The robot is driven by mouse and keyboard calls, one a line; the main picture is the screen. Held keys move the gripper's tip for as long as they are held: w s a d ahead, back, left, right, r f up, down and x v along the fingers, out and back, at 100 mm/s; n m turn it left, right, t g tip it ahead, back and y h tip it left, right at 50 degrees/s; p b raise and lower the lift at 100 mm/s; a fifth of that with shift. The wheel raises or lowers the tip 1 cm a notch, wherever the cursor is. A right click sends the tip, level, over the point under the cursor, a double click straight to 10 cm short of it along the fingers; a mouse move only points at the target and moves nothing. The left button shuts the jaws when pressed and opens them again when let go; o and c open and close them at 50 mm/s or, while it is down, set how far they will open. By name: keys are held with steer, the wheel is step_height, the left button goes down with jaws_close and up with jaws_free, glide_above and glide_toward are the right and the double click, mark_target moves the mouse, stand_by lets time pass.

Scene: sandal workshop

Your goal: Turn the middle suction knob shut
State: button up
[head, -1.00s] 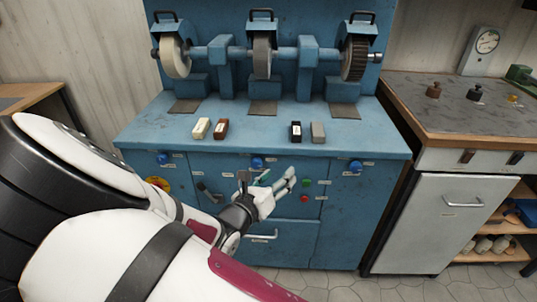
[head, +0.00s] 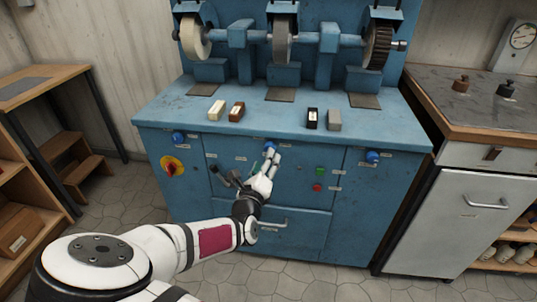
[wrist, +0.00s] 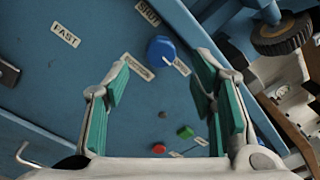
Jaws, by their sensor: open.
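The middle suction knob (head: 270,147) is a blue round knob on the upper front of the blue grinding machine. In the wrist view the knob (wrist: 160,47) sits ahead of the fingertips, in the gap between them. A SHUT label (wrist: 147,12) and a SUCTION label (wrist: 138,66) are beside it; another small label at its lower right is too small to read. I see no contact.
Other blue knobs sit at left (head: 178,138) and right (head: 372,156). A green button (head: 320,171) and red button (head: 317,187) are right of my gripper; a red-and-yellow switch (head: 172,165) is left. Small blocks lie on the machine's ledge (head: 275,113). A cabinet (head: 440,215) stands at right.

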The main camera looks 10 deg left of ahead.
steer(key=shift+w+d+b, duration=0.2)
steer(key=shift+w+b, duration=0.25)
steer(key=shift+w, duration=2.3)
steer(key=shift+c, duration=0.5)
steer(key=c, duration=1)
